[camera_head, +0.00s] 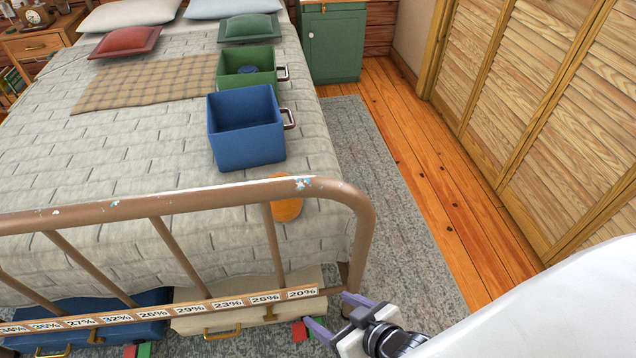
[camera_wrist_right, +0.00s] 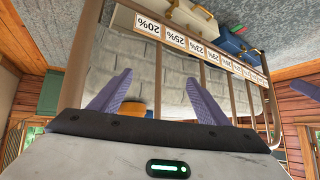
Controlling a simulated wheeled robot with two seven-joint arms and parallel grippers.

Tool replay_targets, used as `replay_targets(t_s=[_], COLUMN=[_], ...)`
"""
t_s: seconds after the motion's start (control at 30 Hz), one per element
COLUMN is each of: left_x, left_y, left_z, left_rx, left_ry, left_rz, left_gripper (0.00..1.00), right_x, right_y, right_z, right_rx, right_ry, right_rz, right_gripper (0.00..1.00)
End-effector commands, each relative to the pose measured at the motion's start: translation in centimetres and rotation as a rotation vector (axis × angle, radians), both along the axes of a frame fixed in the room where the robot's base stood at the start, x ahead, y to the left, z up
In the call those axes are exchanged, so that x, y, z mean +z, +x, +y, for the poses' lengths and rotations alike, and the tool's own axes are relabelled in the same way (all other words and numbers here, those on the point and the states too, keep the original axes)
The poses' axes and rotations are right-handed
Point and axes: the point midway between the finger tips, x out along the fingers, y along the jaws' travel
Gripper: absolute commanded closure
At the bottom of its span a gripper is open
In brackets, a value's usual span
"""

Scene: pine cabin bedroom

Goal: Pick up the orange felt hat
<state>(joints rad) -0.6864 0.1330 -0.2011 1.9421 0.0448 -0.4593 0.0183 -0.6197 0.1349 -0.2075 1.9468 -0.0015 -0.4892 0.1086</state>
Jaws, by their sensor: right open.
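The orange felt hat (camera_head: 287,208) lies on the bed near its foot end, behind the metal footboard; the top rail hides part of it. In the right wrist view an orange patch, the hat (camera_wrist_right: 133,107), shows partly hidden behind a finger and the gripper body. My right gripper (camera_head: 332,311) is open and empty, with purple fingers, outside the footboard, low by its right corner post and apart from the hat. Its spread fingers also show in the right wrist view (camera_wrist_right: 158,82).
The bed's metal footboard (camera_head: 165,207) stands between my right gripper and the hat. A blue bin (camera_head: 246,150) and a green bin (camera_head: 232,66) sit on the bed beyond the hat. Cases (camera_head: 245,312) lie under the bed. Rug and floor (camera_head: 440,190) are clear at right.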

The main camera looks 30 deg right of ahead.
Motion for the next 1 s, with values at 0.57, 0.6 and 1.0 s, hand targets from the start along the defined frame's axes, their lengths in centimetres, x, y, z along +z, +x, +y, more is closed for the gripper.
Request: replay_targets(t_s=[0.57,0.6,1.0], left_x=[-8.6,-8.6,-8.9], left_y=[0.7,0.7,0.9], left_z=[-1.5,-1.6,-1.7], left_rx=[0.000,0.001,0.008], left_ry=[-0.067,-0.067,-0.083], left_rz=[-0.051,-0.051,-0.063], left_gripper=[0.69,0.69,0.69], right_x=[5.5,6.0,5.1], right_y=[19.5,20.0,25.5], right_z=[-3.4,-3.3,-3.2], right_rx=[-0.344,-0.346,-0.350], right_ry=[0.247,0.260,0.277], right_rz=[-0.400,-0.416,-0.432], right_gripper=[0.11,0.11,0.11])
